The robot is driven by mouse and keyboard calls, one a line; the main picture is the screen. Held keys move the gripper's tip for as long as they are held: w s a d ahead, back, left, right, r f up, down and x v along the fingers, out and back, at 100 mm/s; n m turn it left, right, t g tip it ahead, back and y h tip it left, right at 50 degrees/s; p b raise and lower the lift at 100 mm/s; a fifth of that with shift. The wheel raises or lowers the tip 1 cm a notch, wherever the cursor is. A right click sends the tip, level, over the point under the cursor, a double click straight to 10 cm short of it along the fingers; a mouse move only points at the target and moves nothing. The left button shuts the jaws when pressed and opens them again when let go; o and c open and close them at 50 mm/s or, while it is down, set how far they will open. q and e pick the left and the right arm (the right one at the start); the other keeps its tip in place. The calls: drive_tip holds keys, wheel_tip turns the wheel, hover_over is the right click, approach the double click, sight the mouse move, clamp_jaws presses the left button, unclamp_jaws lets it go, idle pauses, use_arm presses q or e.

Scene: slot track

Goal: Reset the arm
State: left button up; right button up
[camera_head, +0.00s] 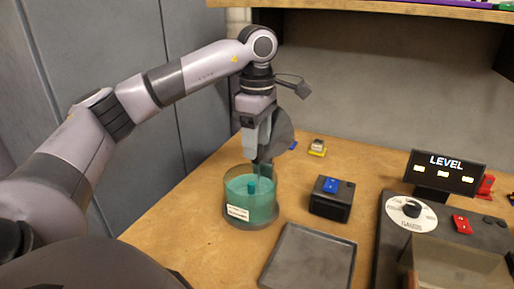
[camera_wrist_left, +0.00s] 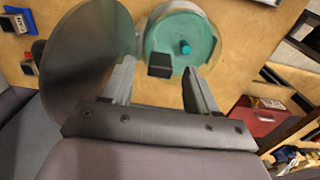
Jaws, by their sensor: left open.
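My left arm comes in from the left in the head view, and its gripper (camera_head: 262,160) points down over a round container (camera_head: 238,212) with teal contents and a white label. The fingertips overlap the container's back rim in this view; I cannot tell whether they touch it. In the left wrist view my left gripper (camera_wrist_left: 163,70) has its fingers apart, with the teal container (camera_wrist_left: 190,28) beyond them. A small dark block (camera_wrist_left: 160,66) shows between the fingers. A grey disc (camera_wrist_left: 85,65) is beside one finger; it also shows behind the gripper in the head view (camera_head: 283,130). My right gripper is not in view.
A black box with a blue switch (camera_head: 330,186) stands right of the container. A grey tray (camera_head: 312,258) lies in front. A control panel with a dial (camera_head: 411,214) and a LEVEL display (camera_head: 447,173) are at the right. A shelf (camera_head: 400,8) overhangs the back.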

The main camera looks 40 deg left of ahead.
use_arm(q)
drive_tip(key=shift+r, duration=2.25)
